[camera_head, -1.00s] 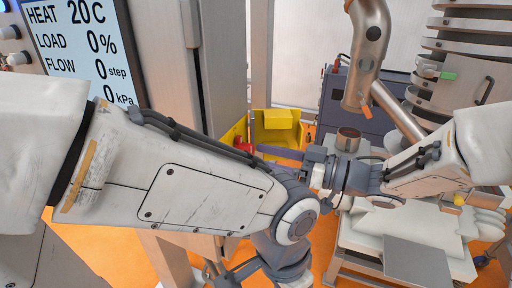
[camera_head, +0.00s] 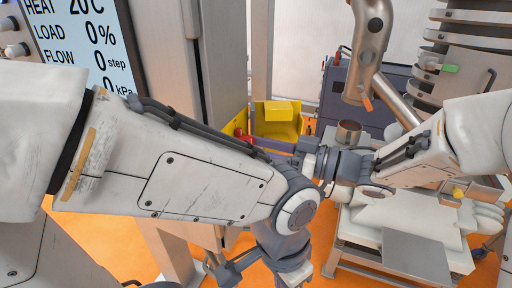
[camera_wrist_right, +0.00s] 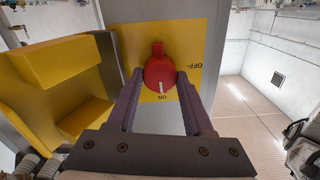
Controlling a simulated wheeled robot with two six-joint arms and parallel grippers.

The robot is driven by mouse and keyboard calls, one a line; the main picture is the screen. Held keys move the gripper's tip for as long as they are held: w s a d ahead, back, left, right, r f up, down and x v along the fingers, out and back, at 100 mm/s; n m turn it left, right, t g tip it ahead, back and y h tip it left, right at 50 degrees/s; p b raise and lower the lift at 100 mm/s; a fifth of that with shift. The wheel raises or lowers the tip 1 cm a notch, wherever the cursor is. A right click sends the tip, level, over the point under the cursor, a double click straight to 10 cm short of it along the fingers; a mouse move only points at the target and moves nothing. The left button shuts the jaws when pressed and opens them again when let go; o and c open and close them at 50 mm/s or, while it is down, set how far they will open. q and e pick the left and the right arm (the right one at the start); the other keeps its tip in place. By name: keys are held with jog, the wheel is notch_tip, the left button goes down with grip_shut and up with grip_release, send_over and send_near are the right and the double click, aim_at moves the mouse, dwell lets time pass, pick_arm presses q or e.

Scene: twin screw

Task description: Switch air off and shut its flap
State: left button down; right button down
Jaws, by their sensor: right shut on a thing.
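A red knob (camera_wrist_right: 160,72) sits on a yellow plate (camera_wrist_right: 182,38) marked ON and OFF. Its white mark points at ON. My right gripper (camera_wrist_right: 159,78) has its fingers on both sides of the knob and is shut on it. In the head view the knob (camera_head: 240,133) shows small beside the fingers. A yellow box (camera_wrist_right: 88,118) with a thick yellow block (camera_wrist_right: 62,62) stands left of the plate, its hollow side showing; I cannot tell which part is the flap. The box also shows in the head view (camera_head: 279,130). My left gripper (camera_head: 226,270) is low, partly hidden.
A display (camera_head: 75,45) stands at the upper left, beside a grey metal cabinet (camera_head: 170,70). A steel pipe (camera_head: 368,45) hangs above a short open metal tube (camera_head: 348,131). A dark cabinet (camera_head: 335,85) is behind.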

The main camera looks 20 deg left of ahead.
jog(key=shift+s+f+n+b, duration=0.1)
jog(key=shift+f+n+b, duration=0.05)
jog(key=shift+n+b, duration=9.25)
jog(key=shift+m+b, duration=0.5)
jog(key=shift+b, duration=0.15)
jog(key=shift+c, duration=1.5)
grip_release()
